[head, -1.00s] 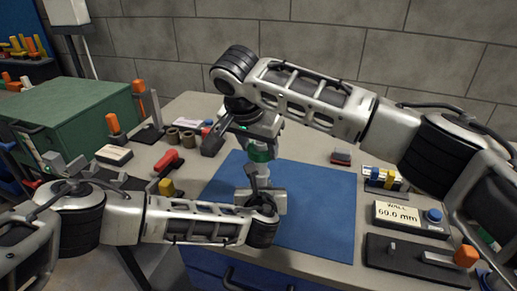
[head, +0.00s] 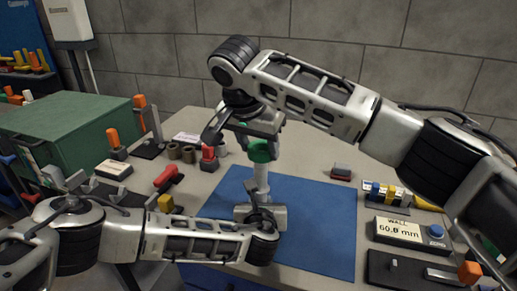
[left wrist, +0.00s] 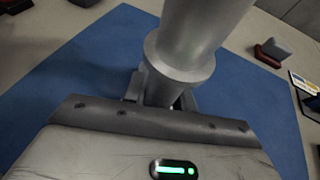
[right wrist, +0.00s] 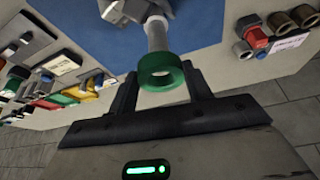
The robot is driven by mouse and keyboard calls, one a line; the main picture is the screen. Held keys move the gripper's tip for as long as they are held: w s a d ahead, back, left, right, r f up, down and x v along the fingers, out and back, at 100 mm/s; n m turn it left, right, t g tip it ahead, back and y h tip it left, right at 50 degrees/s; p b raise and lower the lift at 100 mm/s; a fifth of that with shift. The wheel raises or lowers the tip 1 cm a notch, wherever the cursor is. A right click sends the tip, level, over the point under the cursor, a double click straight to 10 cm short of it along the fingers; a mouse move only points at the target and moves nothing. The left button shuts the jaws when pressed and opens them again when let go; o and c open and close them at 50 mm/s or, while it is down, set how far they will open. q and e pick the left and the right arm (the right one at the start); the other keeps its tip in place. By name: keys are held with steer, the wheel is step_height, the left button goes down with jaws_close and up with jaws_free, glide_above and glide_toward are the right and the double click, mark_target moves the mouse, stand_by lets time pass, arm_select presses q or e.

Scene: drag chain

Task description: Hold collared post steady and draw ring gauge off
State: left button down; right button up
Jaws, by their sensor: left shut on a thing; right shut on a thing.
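The collared post (head: 261,178) is a grey metal cylinder standing roughly upright over the blue mat. My left gripper (head: 260,214) is shut on its lower part. In the left wrist view the post's wider collar (left wrist: 180,58) sits just above the jaws. The green ring gauge (head: 262,151) is at the post's top end, well above the collar. My right gripper (head: 255,138) is shut on the ring from above. In the right wrist view the ring (right wrist: 162,73) sits between the two fingers. I cannot tell whether the post's tip is still inside it.
The blue mat (head: 318,225) is clear around the post. A readout box (head: 398,234) marked "WALL" and a dark fixture (head: 420,270) stand at the right. Red, orange and yellow tools and a green cabinet (head: 70,125) are at the left.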

steer(key=shift+r, duration=1.65)
arm_select(q)
steer(key=c, duration=1.1)
jaws_free()
steer(key=shift+o, duration=0.2)
